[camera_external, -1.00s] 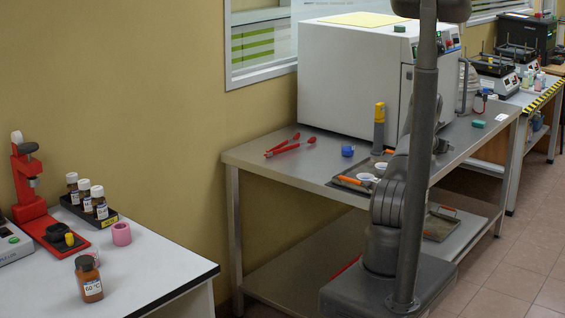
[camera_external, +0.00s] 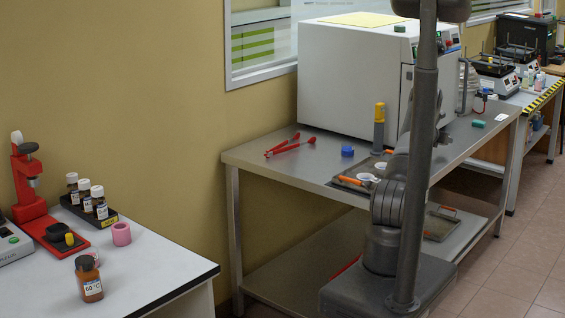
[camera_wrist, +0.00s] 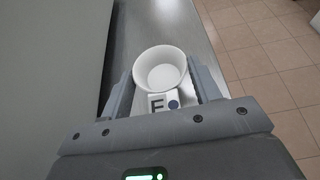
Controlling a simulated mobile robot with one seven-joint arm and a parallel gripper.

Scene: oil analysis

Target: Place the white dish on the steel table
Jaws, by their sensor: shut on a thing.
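In the wrist view my gripper (camera_wrist: 158,88) is shut on a white dish (camera_wrist: 160,60), a small round cup with a tag marked "F" and a blue dot at its near side. The dish is upright between the two fingers. Below and beyond it is the bare steel table (camera_wrist: 160,20); I cannot tell whether the dish touches it. In the external view the steel table (camera_external: 255,158) stands along the wall. There my gripper and the held dish are hidden behind my column and arm.
A large white oven (camera_external: 345,80) stands on the table; a grey panel fills the wrist view's left. A tray (camera_external: 345,187) with other white dishes (camera_external: 366,178), red tongs (camera_external: 290,145) and a blue cap (camera_external: 347,151) are on the table. Tiled floor (camera_wrist: 270,50) lies beyond its edge.

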